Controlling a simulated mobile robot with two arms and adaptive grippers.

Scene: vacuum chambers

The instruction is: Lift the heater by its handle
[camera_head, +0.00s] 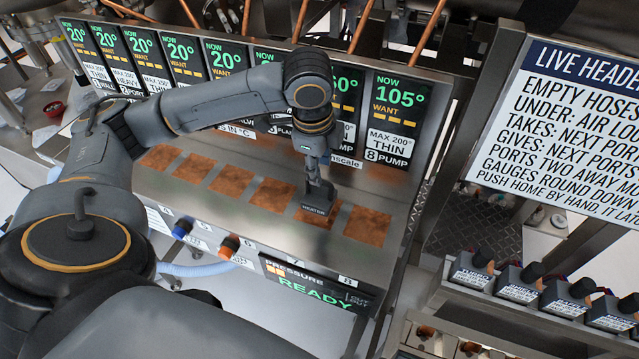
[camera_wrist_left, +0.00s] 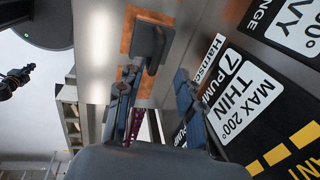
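The heater (camera_head: 315,207), a dark block with a white "HEATER" label, sits on a copper pad on the sloped metal panel. Its upright handle rises toward my left gripper (camera_head: 313,160), which points down just above it. In the left wrist view the dark heater (camera_wrist_left: 151,48) lies ahead of my left gripper (camera_wrist_left: 155,85). The two fingers are spread apart with nothing between them; the heater is beyond their tips. Whether a finger touches the handle cannot be told in the head view. My right gripper does not show.
A row of copper pads (camera_head: 232,180) runs along the panel, with temperature displays (camera_head: 395,110) behind. A readout reading "READY" (camera_head: 315,290) is below. A large instruction sign (camera_head: 570,125) stands at right, above several black-knobbed units (camera_head: 520,283).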

